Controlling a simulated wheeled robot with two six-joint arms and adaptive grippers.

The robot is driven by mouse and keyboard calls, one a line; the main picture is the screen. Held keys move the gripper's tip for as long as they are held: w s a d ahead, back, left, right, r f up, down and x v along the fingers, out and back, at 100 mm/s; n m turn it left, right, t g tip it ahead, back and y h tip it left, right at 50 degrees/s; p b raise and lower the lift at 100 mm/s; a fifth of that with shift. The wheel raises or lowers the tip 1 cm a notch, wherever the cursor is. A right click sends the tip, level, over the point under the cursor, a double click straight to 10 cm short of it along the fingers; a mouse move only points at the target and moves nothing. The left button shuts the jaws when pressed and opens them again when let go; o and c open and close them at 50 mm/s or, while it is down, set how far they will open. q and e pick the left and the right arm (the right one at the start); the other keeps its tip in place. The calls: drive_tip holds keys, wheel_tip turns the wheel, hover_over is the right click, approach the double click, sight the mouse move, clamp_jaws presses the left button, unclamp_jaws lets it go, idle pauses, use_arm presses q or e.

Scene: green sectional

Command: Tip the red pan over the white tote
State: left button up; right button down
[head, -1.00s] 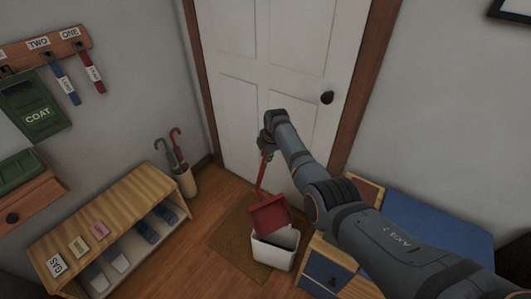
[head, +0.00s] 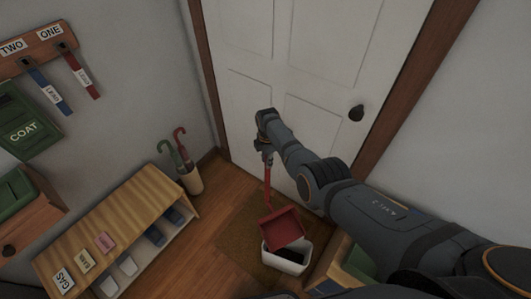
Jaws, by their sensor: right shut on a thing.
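The red pan (head: 281,230) hangs by its long handle, tilted steeply, at the back of and over the white tote (head: 287,268). My right gripper (head: 267,158) is shut on the upper end of the pan's red handle, in front of the white door. The tote stands upright on the floor, with a dark area showing inside its opening. I cannot tell whether that dark area is contents or shadow. The pan hides part of the tote's back rim. My left gripper is not in view.
The tote stands on a brown mat (head: 235,245) before the door (head: 250,110). A shoe bench (head: 125,215) and an umbrella holder (head: 191,181) stand at left.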

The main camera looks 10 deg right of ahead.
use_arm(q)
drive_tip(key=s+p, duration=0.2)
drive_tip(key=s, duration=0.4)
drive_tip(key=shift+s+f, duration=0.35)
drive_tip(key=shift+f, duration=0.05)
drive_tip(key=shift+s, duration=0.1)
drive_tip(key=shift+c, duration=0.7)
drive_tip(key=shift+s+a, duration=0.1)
use_arm(e)
drive_tip(key=shift+s+r, duration=0.25)
drive_tip(key=shift+r, duration=0.4)
drive_tip(key=shift+s+r, duration=0.25)
drive_tip(key=shift+r, duration=0.35)
